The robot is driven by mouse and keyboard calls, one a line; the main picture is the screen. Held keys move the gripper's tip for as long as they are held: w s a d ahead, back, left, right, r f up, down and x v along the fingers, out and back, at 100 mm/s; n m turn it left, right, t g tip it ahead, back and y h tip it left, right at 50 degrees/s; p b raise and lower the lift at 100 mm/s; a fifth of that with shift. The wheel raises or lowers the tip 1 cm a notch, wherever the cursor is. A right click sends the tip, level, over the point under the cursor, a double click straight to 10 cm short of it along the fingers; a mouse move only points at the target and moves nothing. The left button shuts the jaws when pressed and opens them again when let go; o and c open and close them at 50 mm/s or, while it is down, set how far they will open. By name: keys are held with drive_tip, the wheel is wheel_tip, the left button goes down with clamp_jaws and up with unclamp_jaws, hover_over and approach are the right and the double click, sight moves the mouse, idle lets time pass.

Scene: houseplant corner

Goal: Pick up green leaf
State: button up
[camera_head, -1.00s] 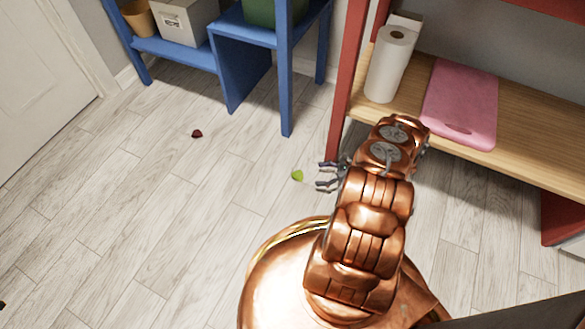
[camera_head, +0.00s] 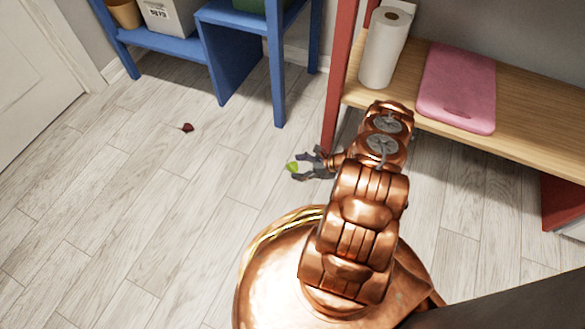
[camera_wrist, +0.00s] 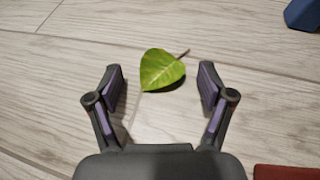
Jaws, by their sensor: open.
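A green leaf (camera_wrist: 161,70) with a short dark stem lies on the pale plank floor. In the wrist view it sits between and slightly beyond the tips of my gripper (camera_wrist: 160,85), with floor showing on both sides of it. My gripper is open and empty, with dark fingers and purple inner pads. In the head view the leaf (camera_head: 292,167) shows at the left of my gripper (camera_head: 295,168), close to the fingertips. I cannot tell the exact height of the fingers above the floor.
A dark red leaf (camera_head: 187,128) lies on the floor to the left. A red shelf post (camera_head: 339,90) stands close behind my gripper. The wooden shelf holds a paper roll (camera_head: 384,48) and a pink board (camera_head: 457,88). A blue shelf (camera_head: 216,60) stands behind.

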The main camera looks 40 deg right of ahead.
drive_tip(key=shift+c, duration=0.2)
drive_tip(key=c, duration=0.8)
drive_tip(key=shift+o, duration=0.2)
drive_tip(key=shift+r, duration=0.1)
